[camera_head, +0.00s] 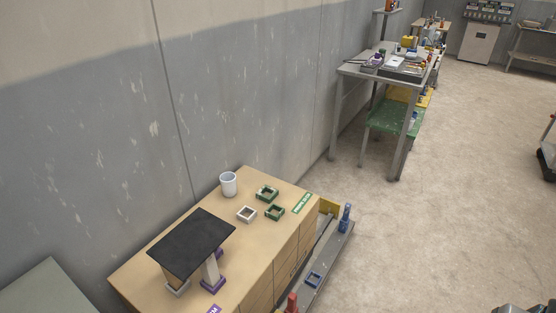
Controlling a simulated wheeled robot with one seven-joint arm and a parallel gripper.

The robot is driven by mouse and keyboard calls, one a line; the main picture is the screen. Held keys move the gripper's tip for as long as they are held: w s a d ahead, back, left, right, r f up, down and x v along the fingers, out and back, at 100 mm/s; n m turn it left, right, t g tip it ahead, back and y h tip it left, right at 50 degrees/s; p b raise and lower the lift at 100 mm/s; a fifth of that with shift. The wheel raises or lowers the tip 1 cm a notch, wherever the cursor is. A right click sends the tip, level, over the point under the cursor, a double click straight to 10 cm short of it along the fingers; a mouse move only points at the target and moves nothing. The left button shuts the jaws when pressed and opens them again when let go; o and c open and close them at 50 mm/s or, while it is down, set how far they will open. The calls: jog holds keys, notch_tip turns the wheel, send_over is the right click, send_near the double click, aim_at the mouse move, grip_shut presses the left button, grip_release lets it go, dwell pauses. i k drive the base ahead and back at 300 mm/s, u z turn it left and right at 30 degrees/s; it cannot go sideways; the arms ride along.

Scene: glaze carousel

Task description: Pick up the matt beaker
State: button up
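A pale bluish-white cup (228,185), open at the top, stands upright on the wooden cabinet top (245,245), near the wall. It is the only clearly beaker-shaped thing I see; its finish, matt or glossy, is too small to tell. A pale upright piece (210,270) stands by a purple square frame (213,285), partly hidden under a dark flat board (192,243); I cannot tell if it is a beaker. My gripper is not recognisable in this view.
Green square frames (267,193) and a whitish one (246,214) lie near the cup. A low grey platform (325,262) with blue and red upright items runs along the cabinet's front. A metal table (385,70) stands farther back. The floor to the right is mostly clear.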

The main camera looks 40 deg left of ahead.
aim_at(229, 185)
jog(key=i, duration=2.35)
jog(key=u, duration=3.45)
jog(key=i, duration=0.5)
jog(key=u, duration=0.1)
